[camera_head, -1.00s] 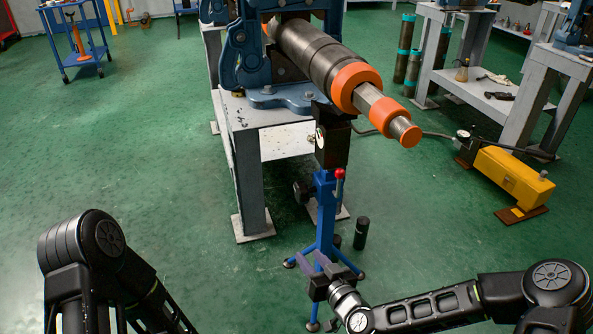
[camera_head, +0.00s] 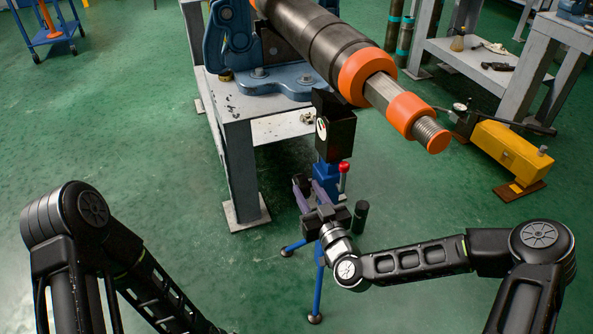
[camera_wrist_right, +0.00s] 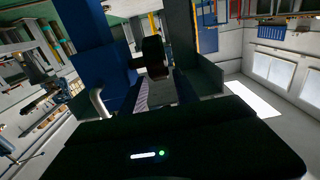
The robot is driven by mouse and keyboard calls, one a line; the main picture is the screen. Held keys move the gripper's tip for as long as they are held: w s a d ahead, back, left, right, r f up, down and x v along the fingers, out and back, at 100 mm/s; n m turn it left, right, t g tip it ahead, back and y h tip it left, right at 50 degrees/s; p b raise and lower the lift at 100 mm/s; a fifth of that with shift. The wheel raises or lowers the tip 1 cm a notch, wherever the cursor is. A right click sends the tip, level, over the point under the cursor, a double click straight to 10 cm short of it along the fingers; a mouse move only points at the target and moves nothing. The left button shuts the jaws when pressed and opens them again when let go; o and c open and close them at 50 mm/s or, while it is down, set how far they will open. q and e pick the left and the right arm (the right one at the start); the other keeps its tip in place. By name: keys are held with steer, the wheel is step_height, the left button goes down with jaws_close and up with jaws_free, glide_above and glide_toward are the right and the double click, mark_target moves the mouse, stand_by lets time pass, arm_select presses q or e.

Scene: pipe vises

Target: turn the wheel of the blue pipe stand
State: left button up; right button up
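The blue pipe stand (camera_head: 326,174) stands on the floor in front of the vise bench, with a black V-shaped head and a red-knobbed lever. Its blue post fills the left of the right wrist view (camera_wrist_right: 88,72). The stand's small dark wheel (camera_wrist_right: 153,58) shows ahead of my right gripper in that view; in the head view the gripper largely hides it. My right gripper (camera_head: 311,189) is at the stand's post, its two fingers apart and pointing away from me. I cannot tell whether they touch the wheel. My left gripper is out of view below the picture.
A thick pipe (camera_head: 320,42) with orange rings juts from the blue vise on the grey bench (camera_head: 240,165), above the stand. A dark cylinder (camera_head: 360,216) stands beside the stand. A yellow pump (camera_head: 509,152) sits to the right.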

mark_target(299, 176)
steer(key=shift+w, duration=0.1)
steer(key=b+x, duration=0.1)
steer(key=x, duration=0.5)
steer(key=shift+w+f+b, duration=0.1)
steer(key=shift+w+b, duration=0.05)
steer(key=shift+b, duration=0.25)
steer(key=shift+w+a, duration=0.25)
steer(key=shift+w, duration=0.4)
jaws_close()
